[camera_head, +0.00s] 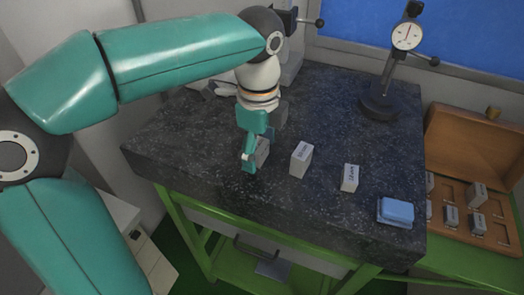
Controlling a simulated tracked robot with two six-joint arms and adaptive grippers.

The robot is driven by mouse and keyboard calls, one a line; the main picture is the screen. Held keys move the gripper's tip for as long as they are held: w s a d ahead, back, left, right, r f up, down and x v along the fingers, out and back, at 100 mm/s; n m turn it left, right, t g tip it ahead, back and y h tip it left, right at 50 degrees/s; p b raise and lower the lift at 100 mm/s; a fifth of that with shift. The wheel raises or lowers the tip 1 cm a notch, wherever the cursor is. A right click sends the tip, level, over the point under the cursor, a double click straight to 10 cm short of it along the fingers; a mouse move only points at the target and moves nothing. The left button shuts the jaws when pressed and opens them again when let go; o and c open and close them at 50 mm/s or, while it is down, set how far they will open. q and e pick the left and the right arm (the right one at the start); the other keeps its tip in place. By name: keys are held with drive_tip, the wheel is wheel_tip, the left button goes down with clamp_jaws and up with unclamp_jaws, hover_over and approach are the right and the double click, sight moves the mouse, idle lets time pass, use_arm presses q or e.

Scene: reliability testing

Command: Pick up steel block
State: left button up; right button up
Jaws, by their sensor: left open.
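My left gripper (252,163) points down over the dark granite slab, near its front left part, and is open. A grey steel block (263,152) stands right at its fingers, partly hidden by them. I cannot tell whether the fingers touch it. A second, larger labelled steel block (301,160) stands upright just to the right of the gripper, apart from it. A third, smaller labelled block (350,178) stands further right. My right gripper is not in view.
The granite slab (330,110) rests on a green frame (310,247). A dial gauge stand (380,103) stands at the back right. A blue box-like item (396,212) lies at the front right. An open wooden case (477,155) with several blocks is at the right. The slab's middle is clear.

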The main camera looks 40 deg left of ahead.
use_arm(q)
clamp_jaws()
idle(0.3)
drive_tip(key=shift+r, duration=0.15)
